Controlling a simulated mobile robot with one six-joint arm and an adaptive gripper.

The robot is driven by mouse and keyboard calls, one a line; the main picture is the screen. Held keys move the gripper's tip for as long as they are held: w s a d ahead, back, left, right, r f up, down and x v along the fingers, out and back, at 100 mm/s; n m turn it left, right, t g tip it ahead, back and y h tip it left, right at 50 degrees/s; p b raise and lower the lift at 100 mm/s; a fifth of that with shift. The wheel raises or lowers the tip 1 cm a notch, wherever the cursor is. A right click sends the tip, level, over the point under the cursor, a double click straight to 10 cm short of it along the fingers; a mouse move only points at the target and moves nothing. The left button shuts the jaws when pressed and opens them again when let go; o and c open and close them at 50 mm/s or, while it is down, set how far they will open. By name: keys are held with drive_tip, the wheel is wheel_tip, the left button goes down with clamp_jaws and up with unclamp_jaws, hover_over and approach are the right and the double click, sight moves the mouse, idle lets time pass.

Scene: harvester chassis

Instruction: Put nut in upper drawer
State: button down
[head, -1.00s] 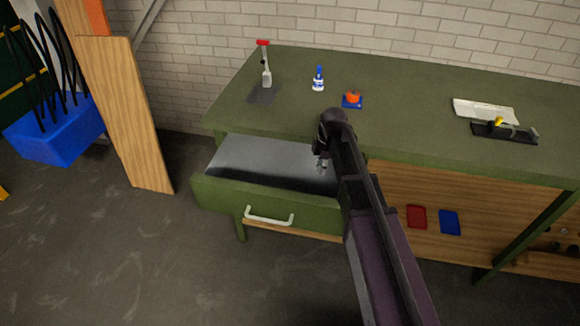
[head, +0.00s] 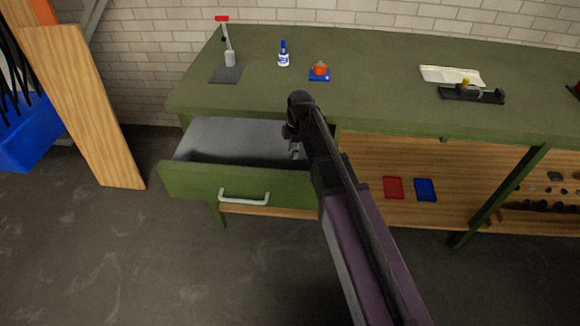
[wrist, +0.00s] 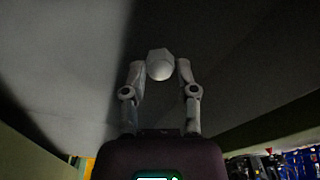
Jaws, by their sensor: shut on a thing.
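The upper drawer (head: 240,185) of the green workbench is pulled open, with its grey inside showing. My gripper (head: 295,150) is over the right part of the open drawer in the head view, below the bench top's level. In the wrist view, my gripper (wrist: 160,80) is shut on the nut (wrist: 160,64), a pale grey hexagonal piece between the two fingertips. The grey drawer floor lies beyond it. The nut is too small to make out in the head view. I cannot tell how far it is from the drawer floor.
The green bench top (head: 370,100) overhangs the drawer's back. On it stand a red-handled tool (head: 226,45), a blue-capped bottle (head: 283,55), an orange item on a blue tray (head: 319,70) and a white tray (head: 450,76). A white handle (head: 244,198) sticks out from the drawer front.

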sight(292, 169)
drive_tip(key=shift+f+b, duration=0.9)
drive_tip(key=shift+f, duration=0.3)
drive_tip(key=shift+f+b, duration=1.85)
drive_tip(key=shift+f, duration=0.05)
drive_tip(key=shift+f, duration=0.1)
drive_tip(key=shift+c, duration=2)
unclamp_jaws()
wheel_tip(292, 169, up, 12)
drive_tip(key=d+p, duration=0.1)
drive_tip(key=p, duration=1.1)
drive_tip(key=shift+w+d, duration=0.15)
drive_tip(key=shift+w, duration=0.15)
